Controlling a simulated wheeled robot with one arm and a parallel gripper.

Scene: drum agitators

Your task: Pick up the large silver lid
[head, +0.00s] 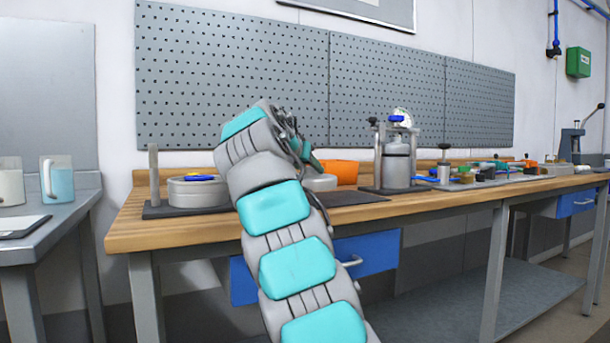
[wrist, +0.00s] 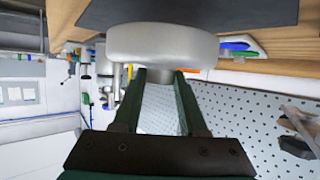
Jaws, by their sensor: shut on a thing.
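The large silver lid (wrist: 162,45) is a thick, round, pale metal disc with a short knob, seen in the wrist view at the top centre. My gripper (wrist: 160,77) has one finger on each side of the knob and is shut on it. In the head view the lid (head: 320,182) shows as a pale disc low over the workbench, partly hidden by my arm. My gripper (head: 309,158) is just above it, mostly hidden behind my wrist. I cannot tell whether the lid touches the dark mat (head: 352,198) by it.
On the wooden workbench (head: 180,234), a round grey container (head: 197,193) stands to the left, near a grey post (head: 154,172). An orange object (head: 346,172) is close behind the lid. A metal canister in a frame (head: 396,163) stands to the right. Several small tools lie further right.

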